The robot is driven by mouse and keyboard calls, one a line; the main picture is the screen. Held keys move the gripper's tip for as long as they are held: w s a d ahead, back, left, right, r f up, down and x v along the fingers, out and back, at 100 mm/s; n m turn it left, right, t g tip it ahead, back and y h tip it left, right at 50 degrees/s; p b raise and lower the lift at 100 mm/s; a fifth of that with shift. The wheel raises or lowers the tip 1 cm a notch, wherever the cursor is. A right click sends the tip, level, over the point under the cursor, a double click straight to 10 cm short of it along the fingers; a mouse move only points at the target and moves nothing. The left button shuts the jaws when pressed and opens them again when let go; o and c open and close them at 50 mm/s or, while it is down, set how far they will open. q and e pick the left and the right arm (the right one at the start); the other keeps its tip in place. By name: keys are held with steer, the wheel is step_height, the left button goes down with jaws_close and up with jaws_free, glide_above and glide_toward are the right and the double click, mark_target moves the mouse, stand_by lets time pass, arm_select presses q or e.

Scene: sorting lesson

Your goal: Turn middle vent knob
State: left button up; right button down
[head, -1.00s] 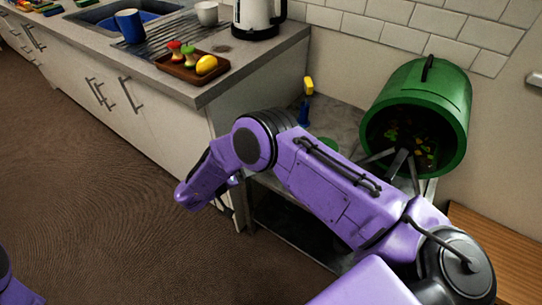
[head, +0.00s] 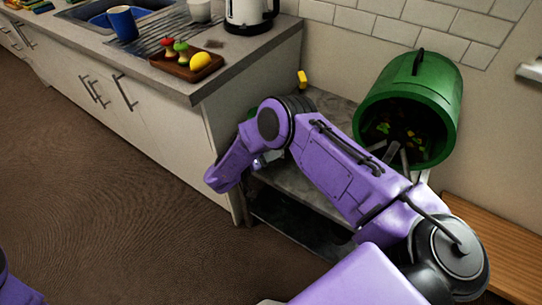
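No vent knob can be made out. The green drum (head: 440,85) lies tilted on its side on a stand, its open end showing dark contents with yellow and green bits. My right arm reaches in from the lower right, its elbow left of the drum and its forearm pointing down and left in front of the low grey bench. My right gripper (head: 262,160) is mostly hidden behind the forearm; only a small pale part shows, and its fingers cannot be read. It is well left of the drum. My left gripper is out of view; only a purple piece of mine shows lower left.
The counter (head: 200,88) at upper left carries a wooden tray (head: 178,70) with a lemon and apple cores, a kettle (head: 247,14) and a blue mug (head: 122,24). A yellow bottle top (head: 302,78) shows behind my arm. A wooden surface (head: 500,250) lies at right. Brown floor is clear.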

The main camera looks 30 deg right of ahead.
steer(key=shift+r, duration=0.1)
steer(key=shift+s+r+m+t+y+p, duration=0.15)
steer(key=shift+m+t+y+p, duration=0.3)
steer(key=shift+m+p, duration=0.4)
steer(key=shift+m+t+y+p, duration=0.45)
steer(key=shift+m+t, duration=0.1)
steer(key=shift+m, duration=0.5)
steer(key=shift+s+d+m+t+y+p, duration=0.1)
steer(key=shift+m+t+y+p, duration=0.25)
steer(key=shift+m, duration=0.45)
steer(key=shift+s+m+t+y+p, duration=0.15)
steer(key=shift+m+t+y+p, duration=0.15)
steer(key=shift+m+t, duration=0.55)
steer(key=shift+m, duration=0.25)
steer(key=c, duration=0.9)
jaws_free()
